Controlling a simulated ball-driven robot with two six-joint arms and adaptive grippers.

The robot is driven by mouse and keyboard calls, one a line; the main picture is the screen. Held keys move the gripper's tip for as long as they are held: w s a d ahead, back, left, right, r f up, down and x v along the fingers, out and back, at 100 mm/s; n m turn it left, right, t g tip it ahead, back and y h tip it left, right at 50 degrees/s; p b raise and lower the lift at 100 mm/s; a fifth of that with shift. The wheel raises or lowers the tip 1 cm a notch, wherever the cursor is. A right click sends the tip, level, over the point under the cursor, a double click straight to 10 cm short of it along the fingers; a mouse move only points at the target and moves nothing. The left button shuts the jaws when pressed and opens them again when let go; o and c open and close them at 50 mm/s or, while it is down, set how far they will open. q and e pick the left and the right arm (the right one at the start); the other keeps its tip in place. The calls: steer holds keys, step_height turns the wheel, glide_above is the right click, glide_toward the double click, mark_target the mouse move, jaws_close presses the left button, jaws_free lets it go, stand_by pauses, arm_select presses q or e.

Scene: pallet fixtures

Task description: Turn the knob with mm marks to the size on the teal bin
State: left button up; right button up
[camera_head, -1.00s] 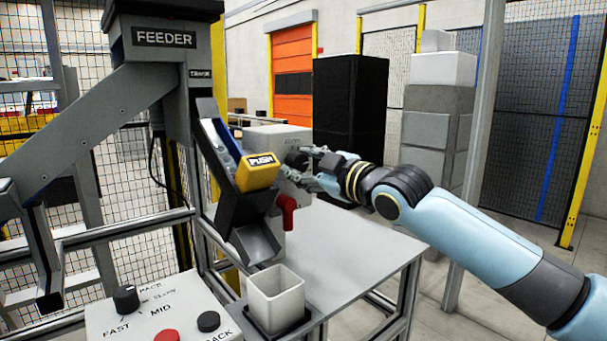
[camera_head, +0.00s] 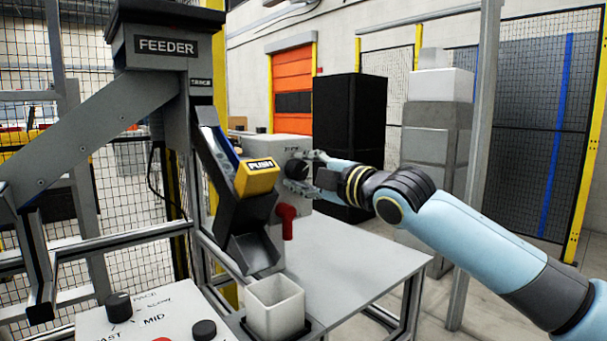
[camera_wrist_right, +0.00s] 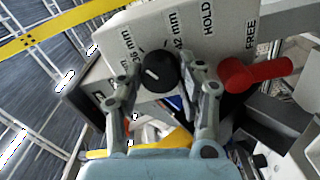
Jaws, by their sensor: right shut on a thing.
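The black knob (camera_head: 296,169) with mm marks sits on the front of a grey box (camera_head: 277,149) behind the feeder chute. It also shows in the right wrist view (camera_wrist_right: 157,72), with a short white pointer line and mm labels around it. One label seems to end in "2 mm"; the numbers are partly hidden. My right gripper (camera_head: 308,172) has its fingers on both sides of the knob and is shut on it; the fingers also show in the wrist view (camera_wrist_right: 165,78). No teal bin is visible. My left gripper is not in view.
A red handle (camera_head: 286,215) hangs beside the knob, near HOLD and FREE labels. The yellow PUSH block (camera_head: 257,178) is on the chute left of my gripper. A white bin (camera_head: 275,310) stands below the chute. The grey tabletop (camera_head: 350,265) is mostly clear.

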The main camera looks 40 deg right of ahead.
steer(key=shift+f, duration=0.1)
steer(key=o, duration=1.1)
steer(key=shift+o, duration=0.2)
steer(key=s, duration=0.7)
steer(key=shift+s+d, duration=0.25)
steer(key=shift+s, duration=0.05)
